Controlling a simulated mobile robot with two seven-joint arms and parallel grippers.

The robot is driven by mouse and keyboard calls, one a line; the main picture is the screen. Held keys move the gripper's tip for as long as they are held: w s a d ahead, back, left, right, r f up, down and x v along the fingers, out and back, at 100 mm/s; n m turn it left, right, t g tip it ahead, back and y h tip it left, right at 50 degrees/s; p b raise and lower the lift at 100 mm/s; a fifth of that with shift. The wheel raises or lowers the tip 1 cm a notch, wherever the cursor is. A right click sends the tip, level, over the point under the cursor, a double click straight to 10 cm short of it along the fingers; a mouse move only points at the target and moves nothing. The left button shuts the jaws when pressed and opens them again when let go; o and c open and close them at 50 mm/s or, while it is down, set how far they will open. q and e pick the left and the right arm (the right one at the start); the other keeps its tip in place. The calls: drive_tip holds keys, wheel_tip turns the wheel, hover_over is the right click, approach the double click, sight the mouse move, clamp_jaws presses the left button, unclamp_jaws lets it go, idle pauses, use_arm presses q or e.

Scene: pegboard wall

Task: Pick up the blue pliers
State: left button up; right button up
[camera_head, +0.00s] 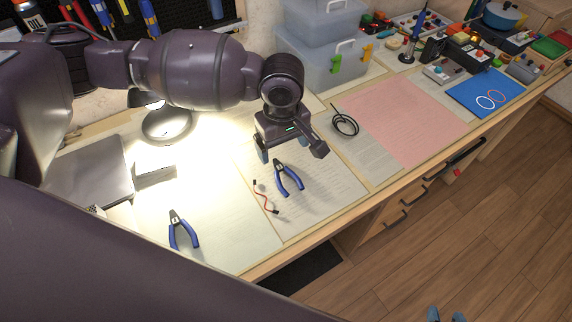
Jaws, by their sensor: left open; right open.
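One pair of blue pliers (291,181) with dark jaws lies on the papers on the desk, just below my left gripper in the picture. A second, similar pair of blue pliers (184,233) lies further left, near the front of the desk. My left gripper (290,153) is open and empty, its fingers pointing down above the first pliers. It appears apart from them, though the exact height is hard to tell. Only the fingertips of my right gripper (446,316) show at the bottom edge, spread apart over the floor.
A red wire with dark ends (264,199) lies beside the first pliers. A black cable coil (345,124) and a pink sheet (405,118) lie to the right. Clear plastic bins (313,66) stand behind. A lamp base (168,125) and a grey laptop-like slab (90,178) are left.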

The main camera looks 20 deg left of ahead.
use_arm(q)
drive_tip(key=b, duration=0.1)
hover_over(285, 178)
drive_tip(key=f, duration=0.4)
drive_tip(key=shift+s+a+f, duration=0.1)
drive_tip(key=shift+s+f, duration=0.2)
drive_tip(key=shift+f, duration=0.1)
drive_tip(key=shift+f+b, duration=0.3)
drive_tip(key=shift+f, duration=0.2)
drive_tip(key=shift+w+f, duration=0.1)
drive_tip(key=shift+f, duration=0.1)
wheel_tip(285, 178, down, 4)
drive_tip(key=shift+w+f+b, duration=0.15)
drive_tip(key=shift+f+b, duration=0.05)
drive_tip(key=shift+b, duration=0.9)
drive_tip(key=shift+f, duration=0.15)
drive_tip(key=shift+c, duration=0.8)
drive_tip(key=c, duration=0.9)
use_arm(e)
drive_tip(key=f, duration=0.3)
drive_tip(key=shift+s+d+f+g, duration=0.2)
drive_tip(key=shift+s+f+g, duration=0.1)
drive_tip(key=shift+s, duration=0.1)
use_arm(q)
drive_tip(key=shift+r, duration=0.25)
use_arm(e)
drive_tip(key=shift+r, duration=0.1)
